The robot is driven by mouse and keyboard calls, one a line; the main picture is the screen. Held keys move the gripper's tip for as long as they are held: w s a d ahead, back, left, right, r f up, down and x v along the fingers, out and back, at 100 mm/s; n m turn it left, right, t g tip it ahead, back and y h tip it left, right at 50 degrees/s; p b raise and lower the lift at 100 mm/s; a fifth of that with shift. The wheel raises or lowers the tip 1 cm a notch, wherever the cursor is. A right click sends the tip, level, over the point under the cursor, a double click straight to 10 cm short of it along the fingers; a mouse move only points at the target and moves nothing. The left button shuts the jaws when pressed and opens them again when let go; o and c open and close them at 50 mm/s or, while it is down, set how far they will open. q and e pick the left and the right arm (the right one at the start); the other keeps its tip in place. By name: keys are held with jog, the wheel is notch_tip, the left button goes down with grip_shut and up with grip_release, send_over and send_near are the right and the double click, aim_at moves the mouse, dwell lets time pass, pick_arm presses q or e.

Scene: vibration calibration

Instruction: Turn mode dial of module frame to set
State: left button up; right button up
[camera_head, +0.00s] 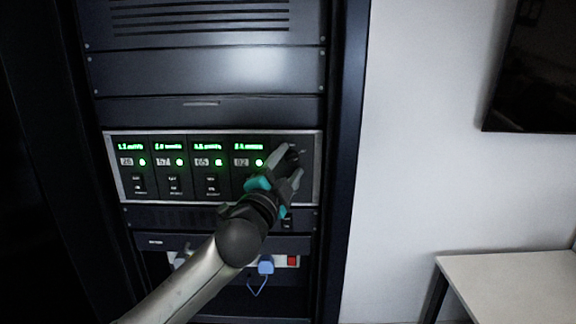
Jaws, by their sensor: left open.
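The module frame (112,165) is a wide silver-edged unit in the dark rack. It has several modules with green displays, green lights and number labels, and a darker panel at its right end. A small dark dial (292,153) shows on that right panel, at the tips of my left gripper (284,163). My left gripper is open, with its fingers on either side of the dial's lower part. I cannot tell whether they touch it. The gripper hides the lower part of the right panel. The dial's markings are too small to read. My right gripper is not in view.
The rack (343,160) has blank panels above the frame. Below are a power strip with a red switch (292,261) and a blue plug (265,265) with its cable. A white table (510,275) stands at the lower right, and a dark screen (535,75) hangs on the wall.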

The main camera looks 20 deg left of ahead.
pick_arm(q)
jog(key=b+v, duration=0.4)
jog(key=v, duration=1.1)
jog(key=shift+s, duration=0.15)
